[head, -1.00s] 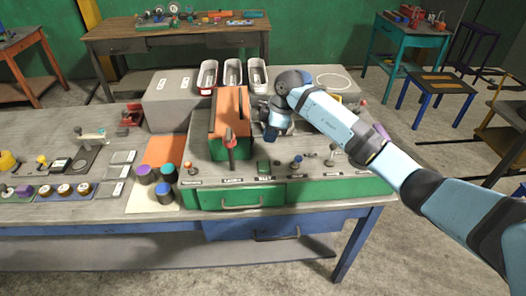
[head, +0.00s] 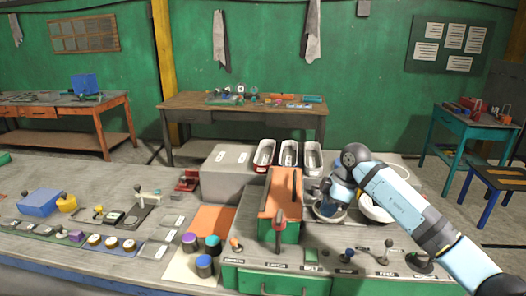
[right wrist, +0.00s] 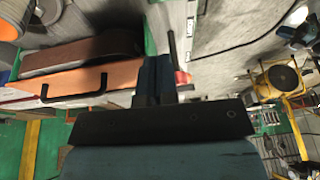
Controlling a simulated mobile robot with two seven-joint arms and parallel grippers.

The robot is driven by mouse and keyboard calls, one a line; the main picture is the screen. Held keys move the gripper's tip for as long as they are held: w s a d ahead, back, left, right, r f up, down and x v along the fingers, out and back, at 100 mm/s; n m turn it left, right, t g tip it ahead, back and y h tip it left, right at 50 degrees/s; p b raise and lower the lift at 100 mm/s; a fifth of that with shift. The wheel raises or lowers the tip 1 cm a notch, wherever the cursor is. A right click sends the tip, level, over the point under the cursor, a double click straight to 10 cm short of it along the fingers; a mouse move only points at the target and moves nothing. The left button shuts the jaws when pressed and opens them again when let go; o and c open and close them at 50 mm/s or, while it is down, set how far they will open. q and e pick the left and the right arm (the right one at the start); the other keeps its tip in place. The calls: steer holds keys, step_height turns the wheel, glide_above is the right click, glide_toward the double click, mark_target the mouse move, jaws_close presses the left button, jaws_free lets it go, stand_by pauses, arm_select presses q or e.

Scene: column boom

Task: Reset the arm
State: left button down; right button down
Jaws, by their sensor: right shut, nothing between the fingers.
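My right arm comes in from the right in the head view and bends down over the bench. Its gripper (head: 312,188) is beside the right side of an orange-topped green box (head: 283,190). In the right wrist view the gripper (right wrist: 157,80) is shut and empty, close to an orange surface with a black handle (right wrist: 75,88); whether they touch is unclear. My left gripper is not in view.
A red-handled lever (head: 280,228) stands before the box. Several knobs line the panel front, and dark cups with coloured tops (head: 204,262) stand left. A grey block (head: 226,172) is behind left.

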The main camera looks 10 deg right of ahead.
steer(key=s+a+f+n+t+y, duration=0.2)
steer(key=s+a+f+y, duration=0.1)
steer(key=s+a+y, duration=0.5)
steer(key=s+a+f+n+t+y, duration=0.25)
steer(key=s+a+y, duration=0.3)
steer(key=a, duration=0.35)
steer(key=s+d+f+m+t+h, duration=0.3)
steer(key=s+d+f+m+h, duration=0.2)
steer(key=s+f, duration=0.5)
steer(key=s+d+f+m+t+h+p, duration=0.1)
steer(key=s+d+f+m+t+h, duration=0.2)
steer(key=s+f+m+h, duration=0.6)
steer(key=s+d+f+m, duration=0.1)
steer(key=s+f+m, duration=0.1)
steer(key=s, duration=0.1)
steer(key=shift+s+d+f+p, duration=0.2)
steer(key=shift+s+d+p, duration=0.1)
steer(key=shift+d, duration=0.1)
steer(key=shift+m, duration=0.25)
